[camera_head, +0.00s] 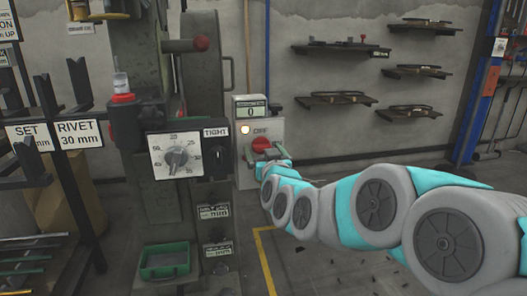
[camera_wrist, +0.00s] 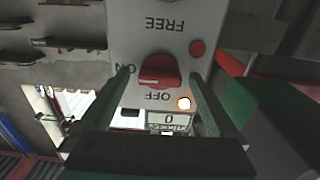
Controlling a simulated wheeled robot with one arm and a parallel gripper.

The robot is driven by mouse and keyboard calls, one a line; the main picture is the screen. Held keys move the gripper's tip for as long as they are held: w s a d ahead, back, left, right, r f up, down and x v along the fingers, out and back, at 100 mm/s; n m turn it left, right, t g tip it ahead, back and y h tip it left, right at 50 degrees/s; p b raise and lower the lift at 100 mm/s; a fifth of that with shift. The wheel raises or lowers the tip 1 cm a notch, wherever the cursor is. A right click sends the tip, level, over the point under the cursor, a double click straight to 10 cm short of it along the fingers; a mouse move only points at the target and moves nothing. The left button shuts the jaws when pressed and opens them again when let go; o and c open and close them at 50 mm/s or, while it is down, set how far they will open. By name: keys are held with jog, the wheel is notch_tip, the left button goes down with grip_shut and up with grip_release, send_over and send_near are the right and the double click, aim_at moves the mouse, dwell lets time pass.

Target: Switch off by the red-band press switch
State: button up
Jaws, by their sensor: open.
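The press (camera_head: 180,110) stands left of centre in the head view, with a red band (camera_head: 122,97) around a fitting on its left side. Its switch panel (camera_head: 273,132) carries a red rotary knob (camera_head: 262,145), a lit lamp (camera_head: 244,129) and the word OFF. In the wrist view the panel is upside down, with the red knob (camera_wrist: 159,70) among the words ON, OFF and FREE. The lamp (camera_wrist: 184,103) glows there too. My gripper (camera_wrist: 160,84) is open, its fingers on either side of the knob with visible gaps. The knob's exact pointing is unclear.
A small display (camera_head: 250,108) reading 0 sits above the switch. A dial (camera_head: 174,155) marked TIGHT and a green tray (camera_head: 165,260) are on the press. Shelves (camera_head: 338,99) hang on the back wall. A rack (camera_head: 60,130) with a RIVET 30 mm sign stands at left.

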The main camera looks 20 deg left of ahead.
jog(key=c, duration=1.4)
jog(key=shift+n, duration=0.3)
jog(key=n, duration=0.3)
jog(key=shift+n, duration=0.4)
jog(key=n+b, duration=0.1)
jog(key=n, duration=0.3)
jog(key=shift+f+n+b, duration=0.1)
jog(key=shift+n+b, duration=0.2)
jog(key=shift+b, duration=0.1)
jog(key=n+b, duration=0.1)
jog(key=n, duration=0.7)
jog(key=shift+n+b, duration=0.3)
jog(key=shift+n, duration=0.3)
